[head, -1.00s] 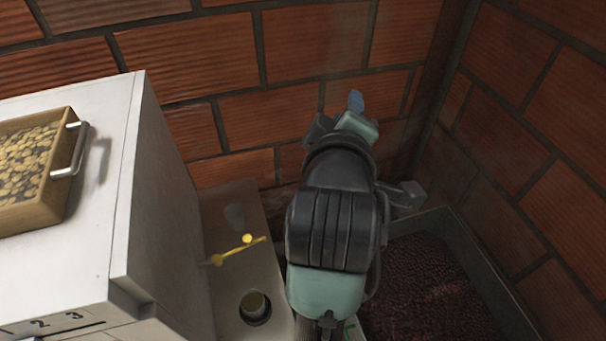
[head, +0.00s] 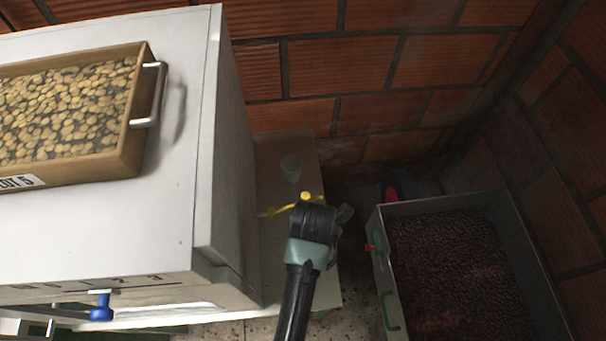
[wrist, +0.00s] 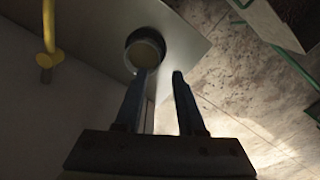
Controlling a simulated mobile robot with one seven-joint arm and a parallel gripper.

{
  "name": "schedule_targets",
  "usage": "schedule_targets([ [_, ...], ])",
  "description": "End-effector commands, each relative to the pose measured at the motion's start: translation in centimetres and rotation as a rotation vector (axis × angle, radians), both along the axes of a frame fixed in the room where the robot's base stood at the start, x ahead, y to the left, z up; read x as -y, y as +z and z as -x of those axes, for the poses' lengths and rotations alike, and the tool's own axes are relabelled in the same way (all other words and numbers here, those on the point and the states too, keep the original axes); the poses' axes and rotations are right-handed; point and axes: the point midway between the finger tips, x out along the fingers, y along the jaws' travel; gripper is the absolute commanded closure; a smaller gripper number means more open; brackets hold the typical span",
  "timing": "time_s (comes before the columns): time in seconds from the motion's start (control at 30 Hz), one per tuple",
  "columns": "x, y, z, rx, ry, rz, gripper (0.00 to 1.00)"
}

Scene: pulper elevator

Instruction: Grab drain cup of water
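A round cup with a dark rim (wrist: 145,50) sits in a hole near the edge of a grey metal ledge in the wrist view. Its inside looks pale tan; I cannot tell whether it holds water. My gripper (wrist: 160,76) is open, its two fingers apart with nothing between them. The left fingertip overlaps the cup's lower edge in the picture; I cannot tell whether it touches. In the head view my arm hides this cup and the fingers.
A white cabinet (head: 225,170) bearing a wooden tray of beans (head: 140,100) stands left. A metal bin of dark red cherries (head: 382,285) stands right. Brick walls close the back.

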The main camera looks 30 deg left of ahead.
Motion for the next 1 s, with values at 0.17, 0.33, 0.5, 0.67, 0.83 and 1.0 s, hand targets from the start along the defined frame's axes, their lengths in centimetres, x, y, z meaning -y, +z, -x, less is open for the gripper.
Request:
schedule_targets([
  [0.17, 0.0, -2.1, 0.0, 0.000, -0.001, 0.000, 0.61],
  [0.33, 0.0, -3.3, 0.0, 0.000, -0.002, 0.001, 0.61],
  [0.5, 0.0, -5.9, 0.0, 0.000, -0.002, 0.000, 0.61],
  [0.67, 0.0, -7.4, -0.1, 0.004, -0.003, 0.000, 0.61],
  [0.83, -0.1, -7.5, -0.1, 0.005, -0.003, -0.001, 0.61],
  [1.0, -0.1, -7.5, -0.1, 0.004, -0.003, 0.000, 0.79],
])
